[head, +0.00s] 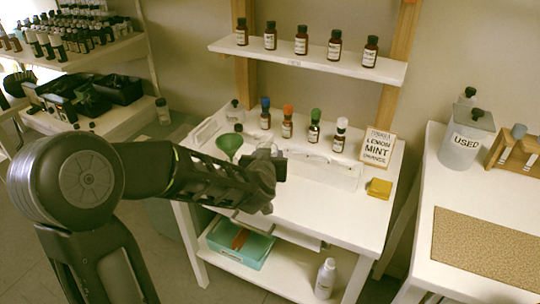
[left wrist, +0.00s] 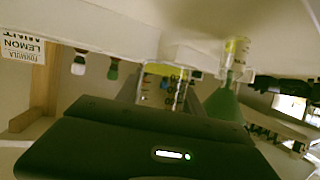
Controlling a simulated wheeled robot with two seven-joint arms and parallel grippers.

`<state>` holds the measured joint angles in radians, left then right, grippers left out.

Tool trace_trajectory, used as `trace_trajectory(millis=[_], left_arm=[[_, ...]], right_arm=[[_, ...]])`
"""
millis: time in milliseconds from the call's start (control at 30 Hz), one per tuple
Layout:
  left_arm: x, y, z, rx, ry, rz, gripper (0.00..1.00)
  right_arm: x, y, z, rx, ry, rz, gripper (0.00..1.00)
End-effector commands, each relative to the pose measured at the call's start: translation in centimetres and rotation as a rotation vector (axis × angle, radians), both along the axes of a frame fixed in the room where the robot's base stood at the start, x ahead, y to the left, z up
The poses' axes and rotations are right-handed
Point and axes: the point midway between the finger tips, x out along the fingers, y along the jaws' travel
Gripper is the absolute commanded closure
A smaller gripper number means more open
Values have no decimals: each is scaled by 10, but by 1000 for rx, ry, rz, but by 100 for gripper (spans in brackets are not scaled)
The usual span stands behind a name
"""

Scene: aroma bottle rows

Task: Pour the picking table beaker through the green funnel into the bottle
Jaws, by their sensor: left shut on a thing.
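My left gripper (head: 268,170) is over the white picking table (head: 338,212), to the right of the green funnel (head: 229,145). In the left wrist view, which is upside down, its fingers are shut on a clear beaker (left wrist: 163,88) with dark markings and a yellowish tint at its base. The beaker looks roughly upright. The green funnel (left wrist: 222,104) sits in the neck of a bottle with a yellow label (left wrist: 237,52), beside the beaker and apart from it in the picture. In the head view my arm hides the bottle. My right gripper is not in view.
Bottles with blue (head: 265,113), orange (head: 287,121), green (head: 314,127) and white (head: 340,135) caps stand behind. A formula card (head: 378,149) and yellow sponge (head: 379,188) are at the right. A shelf (head: 310,59) of bottles hangs above. The table's front right is clear.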

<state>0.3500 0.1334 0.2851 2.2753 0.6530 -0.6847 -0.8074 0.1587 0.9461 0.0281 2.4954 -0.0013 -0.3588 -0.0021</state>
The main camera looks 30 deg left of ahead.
Motion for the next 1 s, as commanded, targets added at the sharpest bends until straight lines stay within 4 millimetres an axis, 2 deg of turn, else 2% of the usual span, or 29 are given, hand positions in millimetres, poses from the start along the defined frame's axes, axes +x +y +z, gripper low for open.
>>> trace_trajectory(millis=[367, 733, 1000], left_arm=[[0, 2, 1, -25, -1, 0, 97], [1, 11, 4, -177, 3, 1, 97], [1, 13, 13, -218, 7, 1, 97]], right_arm=[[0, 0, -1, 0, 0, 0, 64], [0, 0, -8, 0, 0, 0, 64], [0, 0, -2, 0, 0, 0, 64]])
